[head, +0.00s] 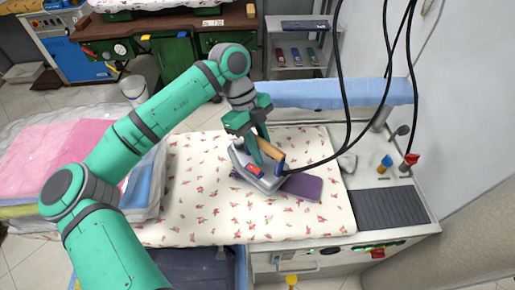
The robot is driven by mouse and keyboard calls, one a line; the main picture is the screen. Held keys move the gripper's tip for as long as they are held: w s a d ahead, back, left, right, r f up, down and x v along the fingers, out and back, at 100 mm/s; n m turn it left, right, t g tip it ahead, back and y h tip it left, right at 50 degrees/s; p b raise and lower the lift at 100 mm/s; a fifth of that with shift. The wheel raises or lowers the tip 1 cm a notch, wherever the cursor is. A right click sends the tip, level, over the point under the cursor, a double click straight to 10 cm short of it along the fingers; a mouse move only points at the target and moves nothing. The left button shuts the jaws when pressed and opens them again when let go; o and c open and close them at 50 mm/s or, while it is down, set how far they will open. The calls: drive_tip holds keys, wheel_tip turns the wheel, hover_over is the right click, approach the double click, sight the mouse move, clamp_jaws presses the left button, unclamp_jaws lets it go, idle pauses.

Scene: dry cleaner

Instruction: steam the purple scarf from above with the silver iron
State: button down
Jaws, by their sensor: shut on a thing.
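The silver iron (241,161) with a wooden handle (271,151) is in the head view, over the middle right of the floral ironing board. My green gripper (258,147) is shut on the iron's handle. The purple scarf (303,187) lies folded on the floral cover, and its right part shows beside the iron. The iron overlaps the scarf's left part from this view and hides it. I cannot tell whether the iron touches the scarf or is just above it. A black cord runs from the iron up to the right.
The floral board (190,210) is clear left of the iron. A bin of folded cloths (60,150) stands at the left. Black hoses hang at the right, near a dark ribbed pad (392,208). A shelf (297,55) stands behind.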

drive_tip(key=shift+s+d, duration=1.7)
drive_tip(key=shift+d, duration=2.45)
drive_tip(key=shift+s+d, duration=1.7)
drive_tip(key=shift+d, duration=2.4)
drive_tip(key=shift+r, duration=2.7)
